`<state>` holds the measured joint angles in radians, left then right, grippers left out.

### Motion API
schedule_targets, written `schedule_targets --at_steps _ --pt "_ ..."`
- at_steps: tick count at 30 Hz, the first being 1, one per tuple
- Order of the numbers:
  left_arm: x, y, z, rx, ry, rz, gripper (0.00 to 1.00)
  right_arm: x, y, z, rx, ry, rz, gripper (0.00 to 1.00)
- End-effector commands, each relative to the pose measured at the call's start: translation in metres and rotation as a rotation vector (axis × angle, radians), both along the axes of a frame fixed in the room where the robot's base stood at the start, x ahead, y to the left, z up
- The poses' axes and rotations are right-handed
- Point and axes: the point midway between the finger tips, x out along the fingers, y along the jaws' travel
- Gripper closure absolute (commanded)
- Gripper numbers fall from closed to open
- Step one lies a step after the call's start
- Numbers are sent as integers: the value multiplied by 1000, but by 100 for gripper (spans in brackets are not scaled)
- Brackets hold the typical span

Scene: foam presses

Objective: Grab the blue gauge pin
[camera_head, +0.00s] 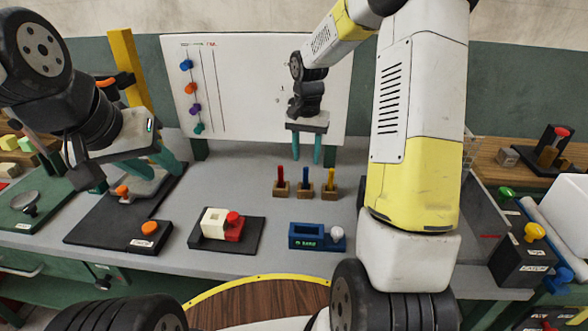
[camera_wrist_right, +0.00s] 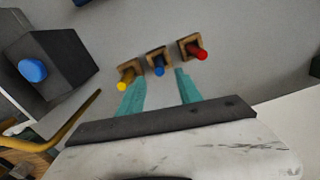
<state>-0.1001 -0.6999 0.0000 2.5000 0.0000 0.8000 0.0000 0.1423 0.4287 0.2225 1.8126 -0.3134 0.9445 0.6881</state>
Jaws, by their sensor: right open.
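The blue gauge pin (camera_head: 305,177) stands upright in a small wooden block (camera_head: 304,190) on the grey table, between a red pin (camera_head: 280,176) and a yellow pin (camera_head: 331,179). My right gripper (camera_head: 306,160) is open and empty, above and behind the pins. In the right wrist view the blue pin (camera_wrist_right: 158,68) lies ahead, between the lines of the two teal fingers (camera_wrist_right: 160,84), and apart from them. The yellow pin (camera_wrist_right: 123,86) is close to one finger. My left gripper (camera_head: 168,165) is at the left with teal fingers apart, over a black base.
A blue device with a white knob (camera_head: 307,236) stands in front of the pins. A black tray with cream and red blocks (camera_head: 250,243) is left of it. A whiteboard (camera_head: 240,80) stands behind. A dark box with a yellow button (camera_head: 521,262) is at the right.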

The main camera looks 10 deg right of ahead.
Motion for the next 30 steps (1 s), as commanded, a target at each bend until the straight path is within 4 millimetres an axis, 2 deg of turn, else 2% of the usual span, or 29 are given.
schedule_targets --at_steps 9,12,20,27,30 --pt "0 0 0 0 0 0 64 -3 2 -45 1 3 1 58" --pt "0 0 0 0 0 0 64 -3 2 -54 1 2 2 58" --pt "0 0 0 0 0 0 64 -3 2 -57 1 -2 0 58" --pt "0 0 0 0 0 0 64 -3 2 -57 0 -1 1 100" --pt "0 0 0 0 0 0 64 -3 2 -57 0 -1 1 100"
